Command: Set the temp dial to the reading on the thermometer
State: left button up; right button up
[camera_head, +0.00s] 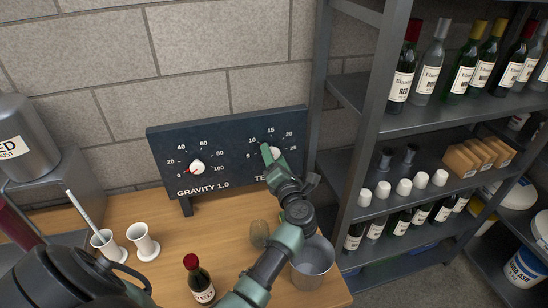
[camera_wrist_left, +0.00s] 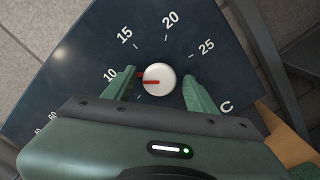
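The temp dial is a white knob with a red pointer (camera_wrist_left: 160,80) on a dark panel (camera_head: 225,150). In the left wrist view the pointer points left, slightly below the 10 mark. In the head view the knob (camera_head: 276,153) is partly hidden by my left gripper (camera_head: 273,154). My left gripper is open, one finger on each side of the knob, with a visible gap to it in the wrist view. A white stick, apparently the thermometer (camera_head: 84,208), leans in a white cup (camera_head: 104,242) at the left; its reading is too small to tell. My right gripper is not in view.
A second dial, gravity (camera_head: 197,168), is on the panel's left. A bottle shelf (camera_head: 425,122) stands close on the right.

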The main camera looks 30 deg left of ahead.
pick_arm(q)
jog(key=v, duration=0.7)
jog(key=shift+s+d+p, duration=0.2)
jog(key=shift+d+p, duration=0.1)
jog(key=shift+p, duration=0.15)
